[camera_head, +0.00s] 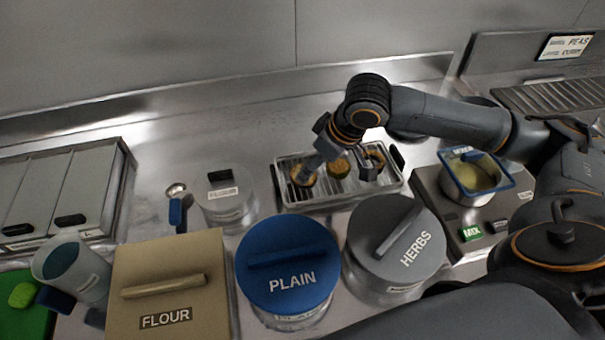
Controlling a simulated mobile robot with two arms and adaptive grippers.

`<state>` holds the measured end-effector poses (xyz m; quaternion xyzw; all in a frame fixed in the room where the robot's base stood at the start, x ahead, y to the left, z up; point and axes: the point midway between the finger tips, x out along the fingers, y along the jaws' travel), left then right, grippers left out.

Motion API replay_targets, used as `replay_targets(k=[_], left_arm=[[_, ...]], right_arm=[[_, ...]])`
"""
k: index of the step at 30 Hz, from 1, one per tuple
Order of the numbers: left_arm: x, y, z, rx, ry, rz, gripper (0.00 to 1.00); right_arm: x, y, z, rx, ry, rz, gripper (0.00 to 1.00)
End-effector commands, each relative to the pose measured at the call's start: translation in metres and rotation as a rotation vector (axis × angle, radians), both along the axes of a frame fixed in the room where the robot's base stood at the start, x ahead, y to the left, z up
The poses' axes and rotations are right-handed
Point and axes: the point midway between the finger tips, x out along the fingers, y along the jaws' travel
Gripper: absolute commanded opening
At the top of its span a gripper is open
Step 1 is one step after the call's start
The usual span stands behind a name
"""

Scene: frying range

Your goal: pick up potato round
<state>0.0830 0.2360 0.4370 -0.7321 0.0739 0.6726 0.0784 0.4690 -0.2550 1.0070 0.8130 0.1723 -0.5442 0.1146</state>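Several golden-brown potato rounds lie in a metal wire-rack tray (340,196) at the centre of the counter. One round (303,177) is at the left, one (339,168) in the middle and one (376,158) at the right, partly covered by a finger. My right gripper (339,171) reaches in from the right and is over the tray. Its fingers are spread, one near the left round and one near the right round, with the middle round between them. I cannot tell whether the fingers touch any round. My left gripper is not in view.
A blue PLAIN lid (287,262), a grey HERBS lid (396,238) and a tan FLOUR lid (168,290) stand in front of the tray. A clear flour jar (226,205) is left of it.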

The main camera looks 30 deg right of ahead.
Motion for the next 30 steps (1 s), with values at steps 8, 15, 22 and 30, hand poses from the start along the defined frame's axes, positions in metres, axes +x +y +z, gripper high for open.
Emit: replay_targets(k=[8,15,22,30], left_arm=[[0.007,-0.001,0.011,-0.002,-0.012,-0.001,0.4],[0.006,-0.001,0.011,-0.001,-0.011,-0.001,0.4],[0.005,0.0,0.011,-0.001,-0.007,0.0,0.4],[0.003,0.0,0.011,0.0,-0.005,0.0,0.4]], right_arm=[[0.02,0.011,-0.028,0.0,0.002,0.0,0.79],[0.026,0.013,-0.045,0.0,0.0,0.001,0.79],[0.026,0.013,-0.044,0.0,0.0,0.001,0.65],[0.026,0.013,-0.044,0.0,0.0,0.0,0.35]])
